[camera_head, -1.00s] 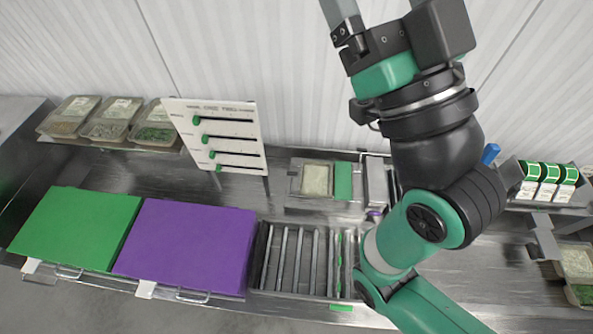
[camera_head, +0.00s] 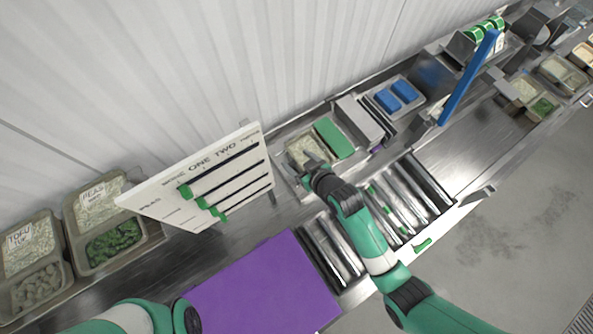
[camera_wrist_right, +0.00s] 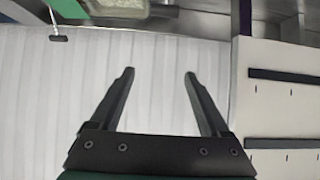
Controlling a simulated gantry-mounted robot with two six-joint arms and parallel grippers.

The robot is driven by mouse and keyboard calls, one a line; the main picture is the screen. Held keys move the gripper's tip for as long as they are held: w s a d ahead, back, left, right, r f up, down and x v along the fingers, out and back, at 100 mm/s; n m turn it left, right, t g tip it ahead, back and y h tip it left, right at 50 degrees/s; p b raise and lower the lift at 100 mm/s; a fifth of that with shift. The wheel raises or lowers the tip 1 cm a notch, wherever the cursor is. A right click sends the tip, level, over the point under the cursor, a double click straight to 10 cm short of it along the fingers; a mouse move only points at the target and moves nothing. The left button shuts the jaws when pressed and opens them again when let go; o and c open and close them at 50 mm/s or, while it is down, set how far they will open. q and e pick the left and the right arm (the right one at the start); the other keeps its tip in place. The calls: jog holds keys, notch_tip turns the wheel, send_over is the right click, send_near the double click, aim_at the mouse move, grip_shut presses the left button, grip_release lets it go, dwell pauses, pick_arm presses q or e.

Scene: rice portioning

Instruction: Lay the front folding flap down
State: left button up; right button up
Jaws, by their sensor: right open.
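I cannot tell for sure which part is the front folding flap. A small grey plate (camera_head: 477,197) sticks out at an angle at the counter's front edge, to the right of the metal slats. My right gripper (camera_head: 307,160) is over the tray of pale grains near the wall, well left of that plate. In the right wrist view its two fingers (camera_wrist_right: 160,75) are apart with nothing between them, against the ribbed white wall. Part of my left arm shows at the bottom left, but its gripper is out of view.
The white slider board (camera_head: 205,180) stands left of the right gripper. A purple panel (camera_head: 265,290) lies at the front. A green block (camera_head: 334,138), blue blocks (camera_head: 396,95) and a tall blue bar (camera_head: 468,80) are to the right. Metal slats (camera_head: 405,195) lie below the right arm.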

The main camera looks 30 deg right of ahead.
jog(key=s+f+g, duration=0.1)
jog(key=s+f, duration=0.2)
jog(key=f, duration=0.2)
jog(key=d+b+x, duration=0.1)
jog(key=b+x, duration=0.7)
jog(key=b, duration=0.2)
jog(key=shift+a+f, duration=0.3)
jog(key=shift+f, duration=0.15)
